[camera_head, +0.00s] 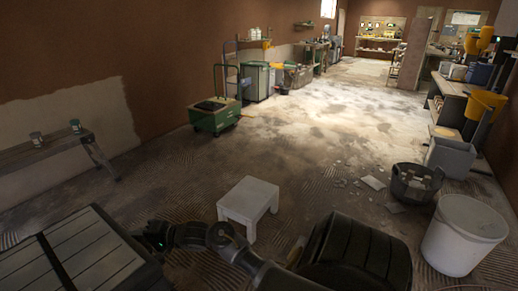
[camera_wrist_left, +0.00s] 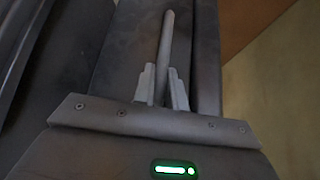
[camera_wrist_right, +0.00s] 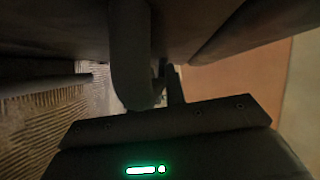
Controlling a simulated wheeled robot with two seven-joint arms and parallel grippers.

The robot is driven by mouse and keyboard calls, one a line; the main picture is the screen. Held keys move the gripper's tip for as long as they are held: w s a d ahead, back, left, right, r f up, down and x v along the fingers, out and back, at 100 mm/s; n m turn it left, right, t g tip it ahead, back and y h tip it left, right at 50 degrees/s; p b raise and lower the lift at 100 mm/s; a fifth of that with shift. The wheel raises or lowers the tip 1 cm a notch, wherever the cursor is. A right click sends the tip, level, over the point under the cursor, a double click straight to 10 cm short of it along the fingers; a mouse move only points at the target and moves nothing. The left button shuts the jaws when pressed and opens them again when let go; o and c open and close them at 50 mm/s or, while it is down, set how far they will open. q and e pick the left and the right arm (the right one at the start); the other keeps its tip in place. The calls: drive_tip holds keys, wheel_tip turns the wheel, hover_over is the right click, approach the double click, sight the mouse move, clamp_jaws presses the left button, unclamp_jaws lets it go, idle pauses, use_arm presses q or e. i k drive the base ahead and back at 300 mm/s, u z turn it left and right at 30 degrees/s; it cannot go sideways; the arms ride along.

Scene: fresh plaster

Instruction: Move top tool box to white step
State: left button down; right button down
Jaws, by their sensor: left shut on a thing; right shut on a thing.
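The dark grey tool box (camera_head: 85,235), with a ribbed lid, fills the lower left of the head view. Whether another box lies under it cannot be seen. In the left wrist view my left gripper (camera_wrist_left: 164,86) is shut on a bar-like handle (camera_wrist_left: 167,38) against its dark side. My left arm does not show in the head view. My right arm reaches left to the box's right end. In the right wrist view my right gripper (camera_wrist_right: 160,88) is shut on a thick dark handle (camera_wrist_right: 130,50), its fingers partly hidden. The white step (camera_head: 248,200) stands on the floor, apart from the box, to its right.
A bench (camera_head: 45,148) with two cans stands along the left wall. The floor around the step is mostly clear.

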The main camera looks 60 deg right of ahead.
sight(246, 193)
drive_tip(key=z, duration=0.45)
drive_tip(key=k, duration=0.5)
drive_tip(key=z, duration=1.2)
drive_tip(key=i, duration=0.7)
drive_tip(key=z, duration=0.75)
drive_tip(key=i, duration=1.05)
drive_tip(key=u, duration=0.5)
drive_tip(key=i, duration=0.95)
drive_tip(key=u, duration=0.5)
